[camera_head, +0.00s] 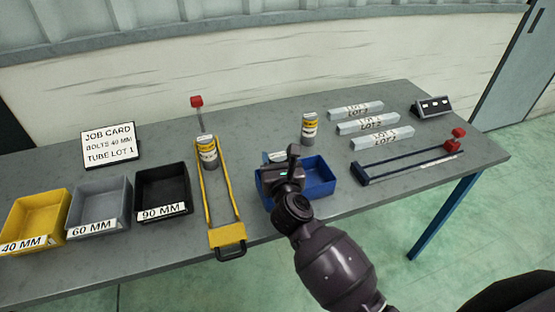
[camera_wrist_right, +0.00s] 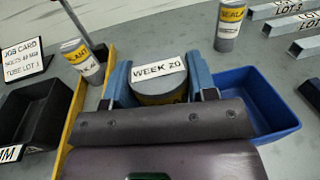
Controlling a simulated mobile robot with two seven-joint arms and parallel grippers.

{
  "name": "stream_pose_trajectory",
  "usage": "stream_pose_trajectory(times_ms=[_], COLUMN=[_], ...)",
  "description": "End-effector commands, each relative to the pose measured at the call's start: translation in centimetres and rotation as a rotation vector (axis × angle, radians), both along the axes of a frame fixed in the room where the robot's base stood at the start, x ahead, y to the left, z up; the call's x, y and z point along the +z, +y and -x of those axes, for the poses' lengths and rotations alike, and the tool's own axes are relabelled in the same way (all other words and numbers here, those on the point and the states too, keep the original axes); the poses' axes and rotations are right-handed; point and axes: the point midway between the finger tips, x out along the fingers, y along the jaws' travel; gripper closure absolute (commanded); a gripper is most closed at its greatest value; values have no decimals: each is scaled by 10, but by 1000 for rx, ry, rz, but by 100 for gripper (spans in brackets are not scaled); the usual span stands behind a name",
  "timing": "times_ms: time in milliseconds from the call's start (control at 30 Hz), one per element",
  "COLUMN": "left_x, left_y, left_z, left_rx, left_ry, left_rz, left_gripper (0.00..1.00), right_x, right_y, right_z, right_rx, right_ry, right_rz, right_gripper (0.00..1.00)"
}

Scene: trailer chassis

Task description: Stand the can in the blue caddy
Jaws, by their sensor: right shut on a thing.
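My right gripper (camera_head: 278,165) is over the left part of the blue caddy (camera_head: 322,185). In the right wrist view its fingers (camera_wrist_right: 160,85) are shut on a can (camera_wrist_right: 160,95) with a "WEEK 20" label on its top. In the head view the gripper mostly hides this can. The caddy also shows in the right wrist view (camera_wrist_right: 275,125), to the right of the fingers. I cannot tell whether the can touches the caddy floor. My left gripper is not in view.
One labelled can (camera_head: 207,152) stands at the yellow frame (camera_head: 228,236); another (camera_head: 309,129) stands behind the caddy. Black (camera_head: 163,212), grey (camera_head: 98,222) and yellow (camera_head: 36,220) bins are left. Marked bars (camera_head: 380,138) and a dark blue frame (camera_head: 400,170) are right.

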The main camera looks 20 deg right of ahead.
Motion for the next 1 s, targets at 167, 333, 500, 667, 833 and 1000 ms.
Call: stream_pose_trajectory(times_ms=[167, 333, 500, 667, 833, 1000], left_x=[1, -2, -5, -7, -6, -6], left_y=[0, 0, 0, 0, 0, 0], left_z=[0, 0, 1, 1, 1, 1], left_rx=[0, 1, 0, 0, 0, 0], left_ry=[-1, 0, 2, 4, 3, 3], left_rz=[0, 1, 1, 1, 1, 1], left_gripper=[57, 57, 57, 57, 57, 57], right_x=[1, -4, -8, -11, -11, -11], right_y=[0, 0, 0, 0, 0, 0], right_z=[0, 0, 0, 0, 0, 0], right_rx=[0, 1, 1, 1, 0, 0], right_ry=[-2, -1, -2, -2, -1, -1], right_rz=[0, 0, 0, 0, 0, 0], right_gripper=[79, 79, 79, 79, 34, 22])
